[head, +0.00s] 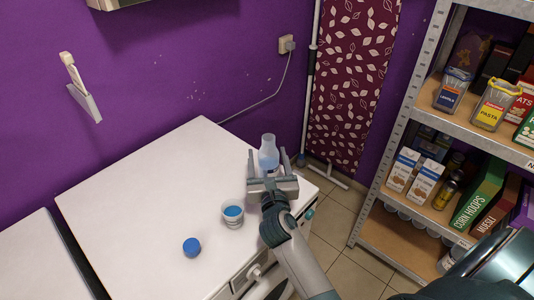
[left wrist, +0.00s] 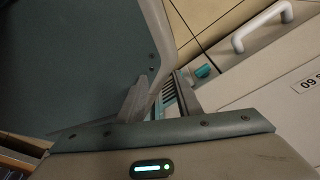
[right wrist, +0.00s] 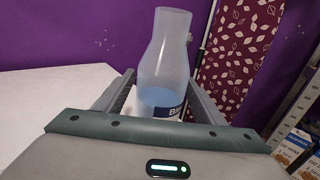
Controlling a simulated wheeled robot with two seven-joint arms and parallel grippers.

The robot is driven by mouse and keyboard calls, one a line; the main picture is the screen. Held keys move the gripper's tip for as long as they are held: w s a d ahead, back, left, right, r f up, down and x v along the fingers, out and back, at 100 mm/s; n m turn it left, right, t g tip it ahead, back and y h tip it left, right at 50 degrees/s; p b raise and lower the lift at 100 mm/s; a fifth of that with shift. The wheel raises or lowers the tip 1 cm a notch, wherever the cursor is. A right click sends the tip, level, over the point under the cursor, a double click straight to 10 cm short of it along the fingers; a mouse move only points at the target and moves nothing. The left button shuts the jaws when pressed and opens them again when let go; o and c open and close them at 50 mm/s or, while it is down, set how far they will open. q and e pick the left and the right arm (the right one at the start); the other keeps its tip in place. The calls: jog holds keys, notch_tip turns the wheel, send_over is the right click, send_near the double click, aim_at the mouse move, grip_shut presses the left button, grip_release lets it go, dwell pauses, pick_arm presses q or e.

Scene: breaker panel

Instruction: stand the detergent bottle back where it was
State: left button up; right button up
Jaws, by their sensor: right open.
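The detergent bottle (head: 268,152) is a pale translucent bottle with blue liquid low inside, upright at the right back part of the white top. In the right wrist view the bottle (right wrist: 166,60) shows no cap and part of a label. My right gripper (head: 270,166) is open, with its fingers on either side of the bottle; I cannot tell whether they touch it. The bottle's base is hidden behind the gripper. My left gripper (left wrist: 160,100) appears only in its wrist view, its fingers apart with nothing between them.
A cup of blue liquid (head: 233,213) and a blue cap (head: 192,247) stand on the white top (head: 130,190), left of my right arm. The left part of the top is clear. A drying rack or board (head: 345,90) leans behind; stocked shelves (head: 440,115) stand right.

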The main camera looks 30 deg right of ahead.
aim_at(270, 171)
jog(key=v, duration=0.4)
jog(key=shift+s+a, duration=0.15)
jog(key=shift+s, duration=0.15)
jog(key=v, duration=0.5)
jog(key=shift+s+a, duration=0.1)
jog(key=shift+s, duration=0.15)
jog(key=shift+s+a, duration=0.1)
jog(key=shift+s, duration=0.1)
pick_arm(q)
jog(key=shift+s+a+g, duration=0.2)
jog(key=shift+s+a, duration=0.1)
jog(key=shift+s, duration=0.35)
jog(key=shift+s+a+g, duration=0.2)
jog(key=shift+s+a, duration=0.1)
jog(key=shift+s, duration=0.3)
